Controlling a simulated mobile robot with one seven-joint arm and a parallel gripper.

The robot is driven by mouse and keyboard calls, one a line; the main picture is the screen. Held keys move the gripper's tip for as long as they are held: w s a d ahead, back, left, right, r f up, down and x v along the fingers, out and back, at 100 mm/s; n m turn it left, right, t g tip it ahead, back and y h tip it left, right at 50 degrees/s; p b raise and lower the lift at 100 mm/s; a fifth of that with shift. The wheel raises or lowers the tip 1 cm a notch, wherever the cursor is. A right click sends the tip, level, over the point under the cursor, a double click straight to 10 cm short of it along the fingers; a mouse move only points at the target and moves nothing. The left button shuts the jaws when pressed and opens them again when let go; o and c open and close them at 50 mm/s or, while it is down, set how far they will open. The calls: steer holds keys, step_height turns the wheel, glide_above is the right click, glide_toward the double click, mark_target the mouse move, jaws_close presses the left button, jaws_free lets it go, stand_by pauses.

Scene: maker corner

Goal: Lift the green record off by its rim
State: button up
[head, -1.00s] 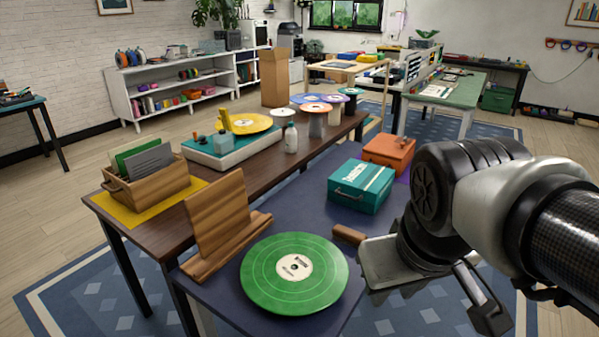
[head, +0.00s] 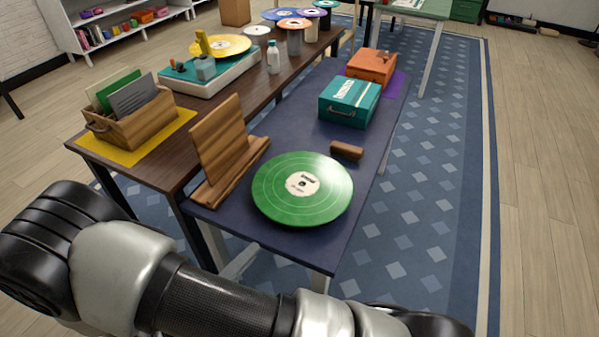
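The green record (head: 325,200) lies near the front end of the dark blue table (head: 237,228), with a cream label at its centre. It looks slightly raised, and what is under it is hidden. Its whole top and rim show, and nothing touches it from above. My arm crosses the bottom of the head view, in front of the table's near end. My gripper is outside the picture, so its opening does not show.
A wooden stand (head: 221,150) is close left of the record. A small brown block (head: 346,150) lies behind it. A teal case (head: 349,101) and orange case (head: 372,67) stand farther back. A wooden crate (head: 137,128) and turntable (head: 184,84) are on the brown table. Floor at right is clear.

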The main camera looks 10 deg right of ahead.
step_height(320, 180, down, 4)
steer(key=s+a+n+t+y, duration=0.2)
steer(key=a+n+t+y, duration=0.1)
steer(key=n, duration=0.3)
glide_toward(269, 217)
steer(key=x, duration=0.3)
steer(key=shift+w+a+b, duration=0.1)
steer(key=shift+w+b, duration=0.15)
steer(key=shift+b, duration=0.1)
steer(key=x, duration=0.4)
steer(key=shift+f+b, duration=0.15)
steer(key=shift+b, duration=0.2)
steer(key=shift+w+d, duration=0.4)
steer(key=shift+w, duration=0.1)
jaws_close()
